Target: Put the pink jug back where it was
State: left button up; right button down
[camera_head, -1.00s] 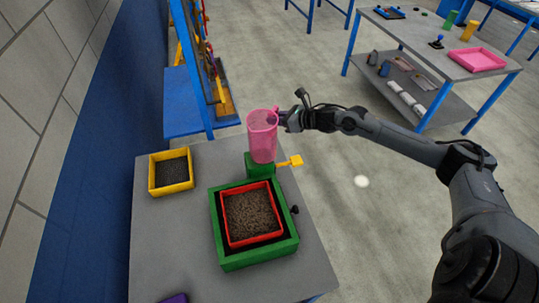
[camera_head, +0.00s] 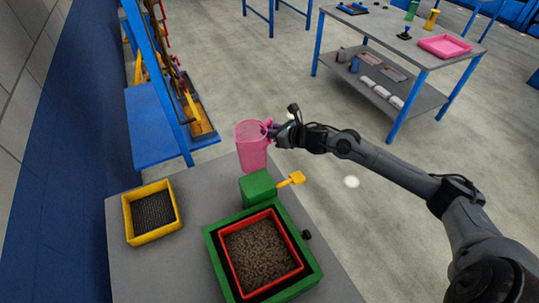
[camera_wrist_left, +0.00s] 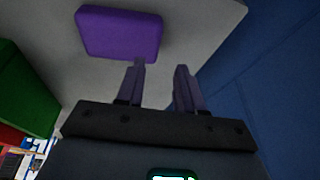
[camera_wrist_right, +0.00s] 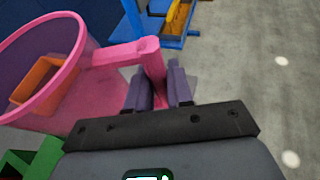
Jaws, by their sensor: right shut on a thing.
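The pink jug (camera_head: 251,150) is see-through and upright, above the far end of the near grey table in the head view. My right gripper (camera_head: 275,134) is shut on its handle, at the jug's right side. In the right wrist view the jug (camera_wrist_right: 84,85) fills the left side, and its handle lies between the fingers of the right gripper (camera_wrist_right: 158,80). My left gripper (camera_wrist_left: 160,75) shows only in the left wrist view, with its fingers apart and nothing between them. Whether the jug's base touches anything is unclear.
A green block (camera_head: 257,187) with a yellow handle (camera_head: 292,179) stands just in front of the jug. Nearby are a green tray (camera_head: 217,254) with a red box of brown grains and a yellow tray (camera_head: 132,222). A purple object (camera_wrist_left: 120,33) lies near my left gripper. Another table (camera_head: 420,62) stands behind.

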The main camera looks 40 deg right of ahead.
aim_at(270, 144)
pick_arm(q)
jog(key=shift+w+d+f, duration=0.1)
jog(key=shift+f, duration=0.15)
pick_arm(e)
notch_tip(270, 144, down, 7)
jog(key=shift+r, duration=0.1)
pick_arm(q)
jog(key=shift+a+f+b, duration=0.2)
jog(key=shift+b, duration=0.25)
pick_arm(e)
notch_tip(270, 144, down, 4)
pick_arm(q)
jog(key=shift+w, duration=0.1)
pick_arm(e)
jog(key=shift+w, duration=0.1)
pick_arm(q)
jog(key=shift+d+f, duration=0.1)
jog(key=shift+f, duration=0.15)
pick_arm(e)
jog(key=c, duration=1.4)
grip_release()
jog(key=shift+f, duration=0.25)
jog(key=shift+c, duration=0.2)
jog(key=o, duration=0.4)
pick_arm(q)
jog(key=shift+d, duration=0.1)
pick_arm(e)
jog(key=shift+o, duration=0.2)
